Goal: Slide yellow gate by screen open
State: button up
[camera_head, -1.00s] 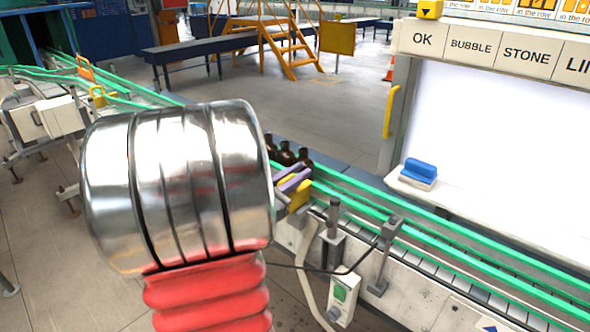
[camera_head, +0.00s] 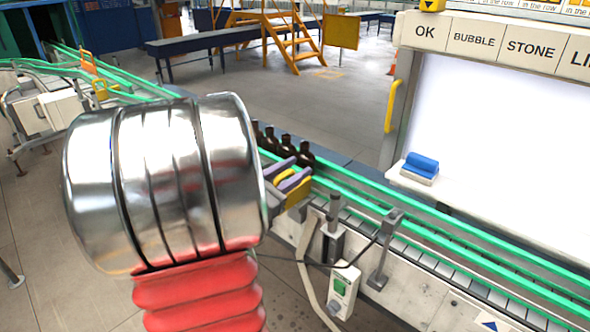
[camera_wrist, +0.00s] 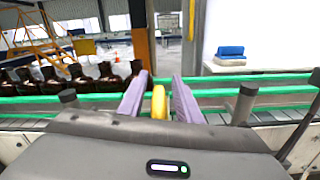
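The yellow gate by the screen (camera_head: 297,189) is at the near side of the green-railed conveyor, partly hidden by my gripper. My gripper (camera_head: 290,178) has two purple fingers at the gate. In the wrist view the yellow gate (camera_wrist: 158,103) stands upright between the fingers of my gripper (camera_wrist: 159,97). A narrow gap shows on each side of it, so the fingers look open around it. The white lit screen (camera_head: 500,140) is behind the conveyor to the right.
Several amber bottles (camera_head: 287,146) stand on the conveyor, close to the gate; they line up at left in the wrist view (camera_wrist: 78,80). Green rails (camera_head: 420,228) run right. A blue block (camera_head: 421,165) lies on the screen's ledge. A post with a green-button box (camera_head: 341,288) stands nearby.

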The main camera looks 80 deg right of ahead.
jog(key=v, duration=1.4)
jog(key=shift+s, duration=0.1)
dwell(0.5)
dwell(0.3)
